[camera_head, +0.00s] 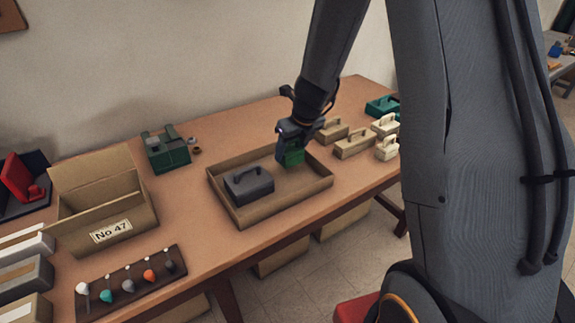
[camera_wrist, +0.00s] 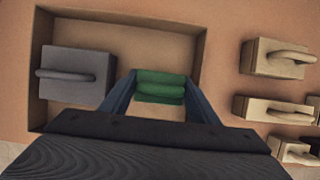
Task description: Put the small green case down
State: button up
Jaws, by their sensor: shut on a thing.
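The small green case (camera_head: 293,157) is held in my gripper (camera_head: 290,148) over the right part of a shallow brown tray. In the wrist view the green case (camera_wrist: 161,86) sits between the two fingers of my gripper (camera_wrist: 160,90), which are shut on it. The tray (camera_head: 262,218) stands on the table; its rim also shows in the wrist view (camera_wrist: 120,14). I cannot tell whether the case touches the tray floor. A dark grey case (camera_head: 248,187) with a handle lies in the tray's left part, apart from the green one.
Several beige cases (camera_head: 353,143) with handles stand right of the tray, with a green case (camera_head: 382,106) behind them. A cardboard box marked No 47 (camera_head: 108,234), a green machine (camera_head: 166,152) and a strip with coloured knobs (camera_head: 131,285) are at left. Bare table surrounds the tray's back.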

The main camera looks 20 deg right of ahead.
aim_at(291, 158)
jog(key=shift+f+b, duration=1.1)
jog(key=shift+f, duration=0.9)
jog(key=shift+f, duration=0.15)
jog(key=o, duration=1.1)
jog(key=shift+c, duration=0.2)
jog(key=shift+s+r, duration=0.1)
jog(key=shift+r, duration=0.45)
jog(key=p+v, duration=0.4)
jog(key=v, duration=0.6)
jog(key=s+r+n+g, duration=0.1)
jog(key=s+n, duration=1)
jog(key=n, duration=0.5)
jog(key=s+a+r+n+g+h, duration=0.1)
jog(key=s+n+g, duration=0.1)
jog(key=s+n, duration=0.8)
jog(key=n, duration=0.6)
jog(key=shift+s+a+r, duration=0.15)
jog(key=shift+s+a, duration=0.2)
